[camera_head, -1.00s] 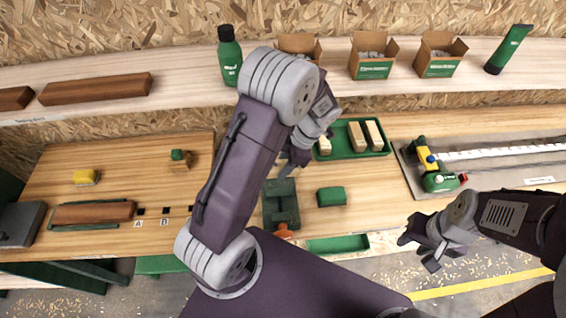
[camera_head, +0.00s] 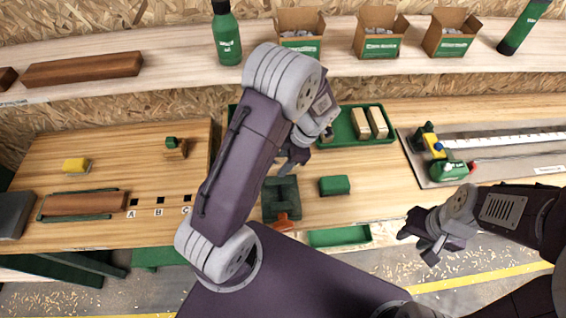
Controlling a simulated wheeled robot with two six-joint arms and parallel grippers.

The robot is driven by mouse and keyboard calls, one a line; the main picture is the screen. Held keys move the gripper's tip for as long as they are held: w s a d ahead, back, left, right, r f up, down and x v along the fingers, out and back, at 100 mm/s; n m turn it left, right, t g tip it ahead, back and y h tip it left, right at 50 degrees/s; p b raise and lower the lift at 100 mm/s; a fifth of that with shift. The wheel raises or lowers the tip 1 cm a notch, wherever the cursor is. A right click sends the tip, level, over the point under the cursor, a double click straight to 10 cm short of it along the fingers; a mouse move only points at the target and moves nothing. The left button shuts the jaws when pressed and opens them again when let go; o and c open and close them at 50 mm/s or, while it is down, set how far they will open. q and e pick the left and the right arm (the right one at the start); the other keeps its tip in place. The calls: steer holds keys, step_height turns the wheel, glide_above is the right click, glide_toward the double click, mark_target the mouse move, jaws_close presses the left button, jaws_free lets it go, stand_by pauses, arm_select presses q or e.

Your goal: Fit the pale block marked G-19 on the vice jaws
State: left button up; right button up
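The vice (camera_head: 281,203) is dark green with an orange-red part at its front, and stands on the bench in the middle. A green tray (camera_head: 345,140) behind it to the right holds two clearly visible pale blocks, one (camera_head: 360,123) beside the other (camera_head: 377,121). No G-19 mark is legible. My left gripper (camera_head: 294,161) hangs just above and behind the vice, left of the tray. Its fingers are partly hidden by the arm, so its opening and any load are unclear. My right gripper (camera_head: 422,239) is open and empty at the front right.
A green block (camera_head: 334,186) lies right of the vice. A yellow-and-green tool (camera_head: 444,160) stands on a plate at right. Cartons and bottles line the shelf (camera_head: 180,75) behind. The left board (camera_head: 100,160) carries a wooden bar and small pieces.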

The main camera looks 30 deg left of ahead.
arm_select(q)
steer(key=o, duration=0.4)
steer(key=shift+s+r, duration=0.1)
steer(key=b+v, duration=0.1)
steer(key=v, duration=0.8)
